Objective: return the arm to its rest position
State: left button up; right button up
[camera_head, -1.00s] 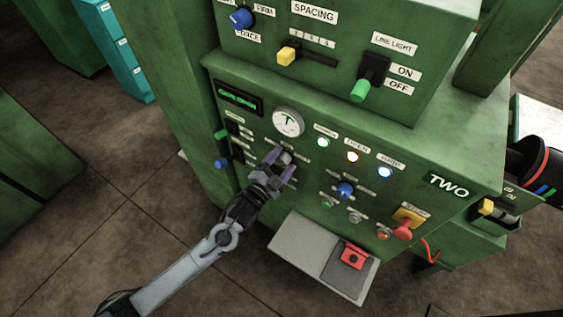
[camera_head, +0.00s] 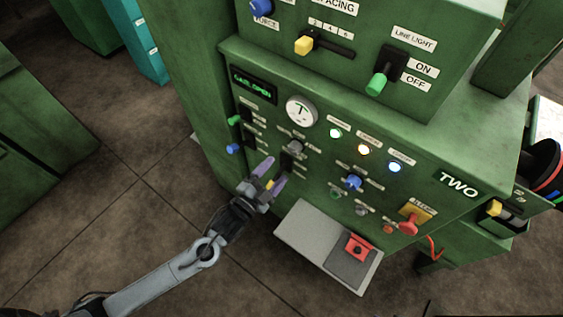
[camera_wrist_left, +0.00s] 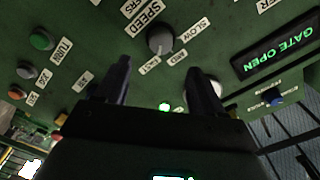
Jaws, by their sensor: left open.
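My left arm comes in from the lower left in the head view. Its gripper (camera_head: 270,174) is open and empty, in front of the green control panel (camera_head: 310,170), a little below and left of the grey speed knob (camera_head: 295,146). In the left wrist view the two dark fingers (camera_wrist_left: 160,85) stand apart with nothing between them. The speed knob (camera_wrist_left: 160,40) shows beyond the fingertips, apart from them. My right gripper is not in view.
The panel carries a gauge (camera_head: 301,111), several lit lamps, a blue knob (camera_head: 352,182) and a red stop button (camera_head: 409,226). A grey shelf (camera_head: 305,235) with a red-topped block (camera_head: 358,247) juts out below. Open floor (camera_head: 120,210) lies to the left.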

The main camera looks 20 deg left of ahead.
pick_arm(q)
jog(key=shift+s+a, duration=0.1)
jog(key=shift+s, duration=0.5)
jog(key=s+a+f+n+g+y, duration=0.1)
jog(key=s+f+n+g+y, duration=0.1)
jog(key=s+n+g, duration=0.65)
jog(key=s+a+f+n+g+y, duration=0.25)
jog(key=s+g, duration=0.35)
jog(key=s, duration=0.8)
notch_tip(320, 180, up, 33)
jog(key=d+p, duration=0.1)
jog(key=p, duration=3.2)
jog(key=shift+w+h, duration=0.2)
jog(key=shift+h, duration=0.25)
jog(key=shift+t, duration=0.25)
